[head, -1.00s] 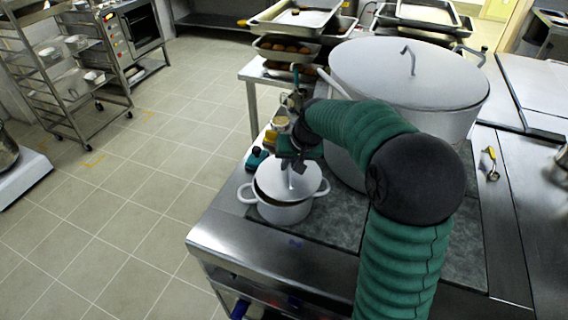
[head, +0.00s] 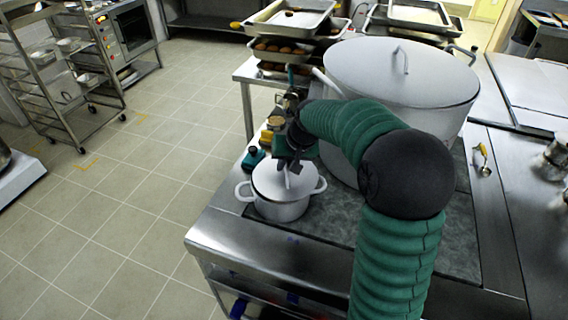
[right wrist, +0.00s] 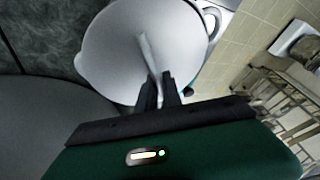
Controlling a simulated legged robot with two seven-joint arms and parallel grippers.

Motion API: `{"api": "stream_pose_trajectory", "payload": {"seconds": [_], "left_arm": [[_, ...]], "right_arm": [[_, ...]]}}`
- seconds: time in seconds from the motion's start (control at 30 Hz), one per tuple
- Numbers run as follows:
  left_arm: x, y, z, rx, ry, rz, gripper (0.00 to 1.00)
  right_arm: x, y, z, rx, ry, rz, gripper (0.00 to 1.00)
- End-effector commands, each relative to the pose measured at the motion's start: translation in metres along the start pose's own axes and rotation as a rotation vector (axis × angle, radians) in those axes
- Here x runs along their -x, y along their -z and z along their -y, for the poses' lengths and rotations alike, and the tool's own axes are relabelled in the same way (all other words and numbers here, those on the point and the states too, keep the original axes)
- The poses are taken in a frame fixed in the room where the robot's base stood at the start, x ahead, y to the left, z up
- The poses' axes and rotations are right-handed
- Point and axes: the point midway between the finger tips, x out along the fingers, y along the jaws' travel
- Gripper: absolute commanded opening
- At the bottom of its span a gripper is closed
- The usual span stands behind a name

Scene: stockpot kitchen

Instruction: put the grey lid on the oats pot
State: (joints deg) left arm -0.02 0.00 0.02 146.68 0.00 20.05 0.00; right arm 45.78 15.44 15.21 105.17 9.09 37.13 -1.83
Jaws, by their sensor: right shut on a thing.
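The small grey-white oats pot (head: 282,211) stands on the dark stovetop near its front left corner, with a loop handle on each side. The grey lid (head: 268,182) lies over the pot's mouth and looks about level; no opening shows, and the oats are hidden. My right gripper (head: 288,166) is above the lid, shut on its upright handle. In the right wrist view the fingers (right wrist: 158,92) pinch the lid handle (right wrist: 150,57), and the lid (right wrist: 108,45) fills the pot's outline. My left gripper is not in view.
A big lidded stockpot (head: 400,85) stands right behind my right arm. Small jars (head: 277,122) and a teal-topped item (head: 253,157) stand behind the oats pot. A ladle (head: 483,160) lies at the right.

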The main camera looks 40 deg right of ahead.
Motion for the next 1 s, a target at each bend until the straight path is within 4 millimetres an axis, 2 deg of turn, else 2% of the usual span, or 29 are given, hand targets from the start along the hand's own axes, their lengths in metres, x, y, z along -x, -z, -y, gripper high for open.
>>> {"api": "stream_pose_trajectory", "payload": {"seconds": [0.43, 1.0], "left_arm": [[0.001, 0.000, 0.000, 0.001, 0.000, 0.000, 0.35], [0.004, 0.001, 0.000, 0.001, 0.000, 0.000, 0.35]], "right_arm": [[-0.002, 0.003, -0.005, -0.002, 0.003, 0.000, 0.00], [0.000, -0.003, 0.008, 0.000, 0.003, 0.000, 0.00]]}}
